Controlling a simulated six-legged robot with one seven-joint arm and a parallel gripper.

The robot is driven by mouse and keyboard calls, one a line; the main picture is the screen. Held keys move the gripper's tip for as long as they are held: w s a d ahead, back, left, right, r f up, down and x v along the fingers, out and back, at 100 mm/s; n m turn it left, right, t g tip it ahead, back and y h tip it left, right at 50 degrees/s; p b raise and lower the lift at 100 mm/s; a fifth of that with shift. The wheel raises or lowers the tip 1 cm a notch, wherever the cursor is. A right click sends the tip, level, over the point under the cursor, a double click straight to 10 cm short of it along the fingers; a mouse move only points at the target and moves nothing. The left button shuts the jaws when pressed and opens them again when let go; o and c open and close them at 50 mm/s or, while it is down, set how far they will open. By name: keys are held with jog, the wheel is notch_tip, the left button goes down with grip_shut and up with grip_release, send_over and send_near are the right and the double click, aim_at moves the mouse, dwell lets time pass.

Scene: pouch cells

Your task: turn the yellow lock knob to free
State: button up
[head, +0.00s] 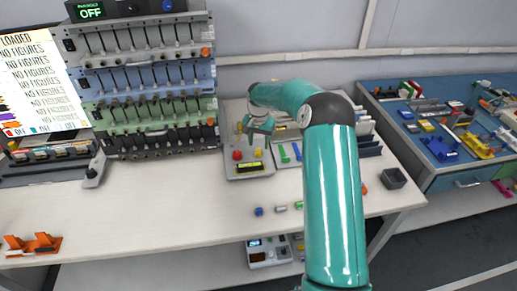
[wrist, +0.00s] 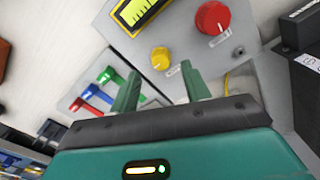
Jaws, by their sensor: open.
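The yellow lock knob (wrist: 160,58) sits on a grey control panel (wrist: 178,32) in the wrist view, beside a larger red knob (wrist: 213,18) and a yellow display (wrist: 137,14). In the head view the panel (head: 232,172) stands on the white table, with the red knob (head: 237,155) at its left. My gripper (wrist: 162,84) is open and empty. Its two fingers point toward the panel, with the yellow knob beyond and between the fingertips, apart from them as far as I can tell. In the head view my gripper (head: 260,134) hangs over the panel, partly hiding it.
A tray with red, green and blue levers (wrist: 97,92) lies beside the panel. A dark box (wrist: 300,30) stands at the right of the wrist view. In the head view, a cell rack (head: 150,85) stands left of the panel. The table's front is mostly clear.

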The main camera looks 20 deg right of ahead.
aim_at(258, 150)
notch_tip(258, 150, down, 4)
jog(key=shift+w+f, duration=0.1)
jog(key=c, duration=1)
